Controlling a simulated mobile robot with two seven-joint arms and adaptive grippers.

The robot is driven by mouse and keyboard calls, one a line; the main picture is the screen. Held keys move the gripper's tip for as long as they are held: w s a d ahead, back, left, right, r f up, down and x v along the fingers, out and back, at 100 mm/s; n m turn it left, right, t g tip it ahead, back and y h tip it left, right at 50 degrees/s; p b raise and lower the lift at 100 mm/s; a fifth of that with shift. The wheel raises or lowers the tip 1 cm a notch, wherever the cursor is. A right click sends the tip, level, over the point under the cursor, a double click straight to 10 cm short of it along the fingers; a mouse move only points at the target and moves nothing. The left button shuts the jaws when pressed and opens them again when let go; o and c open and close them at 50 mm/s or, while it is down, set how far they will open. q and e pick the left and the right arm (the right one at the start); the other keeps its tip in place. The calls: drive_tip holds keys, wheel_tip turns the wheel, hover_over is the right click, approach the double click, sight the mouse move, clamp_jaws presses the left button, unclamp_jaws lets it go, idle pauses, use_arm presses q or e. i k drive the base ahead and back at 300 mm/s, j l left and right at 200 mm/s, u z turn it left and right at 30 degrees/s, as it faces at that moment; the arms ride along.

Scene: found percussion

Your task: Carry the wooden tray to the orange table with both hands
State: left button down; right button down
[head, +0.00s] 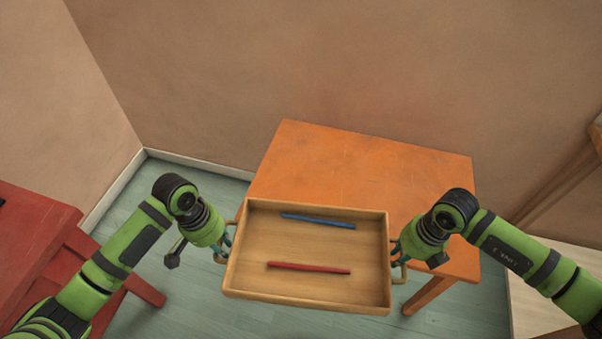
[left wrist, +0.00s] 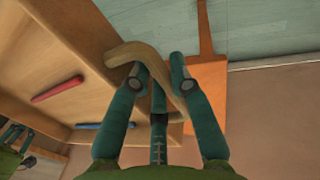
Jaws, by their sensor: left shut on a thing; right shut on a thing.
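The wooden tray (head: 306,218) is held up between my two grippers, in front of the orange table (head: 350,160) in the head view. Its far part overlaps the table's near edge in the picture; I cannot tell how high it is above it. A blue stick (head: 317,220) and a red stick (head: 308,267) lie in it. My left gripper (head: 226,248) is shut on the tray's left handle, which shows in the left wrist view (left wrist: 130,52). My right gripper (head: 397,254) is shut on the right handle. Both are partly hidden.
A red table (head: 38,235) stands at the left. A wall (head: 350,60) rises right behind the orange table. The orange tabletop that shows is bare. Pale wooden furniture (head: 545,270) stands at the right. Green floor (head: 190,300) lies between the tables.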

sight(366, 186)
drive_tip(key=i+l+z, duration=0.15)
drive_tip(key=i, duration=0.2)
drive_tip(key=i+l+z, duration=0.15)
drive_tip(key=i, duration=0.15)
drive_tip(key=i+l, duration=0.1)
drive_tip(key=i, duration=0.5)
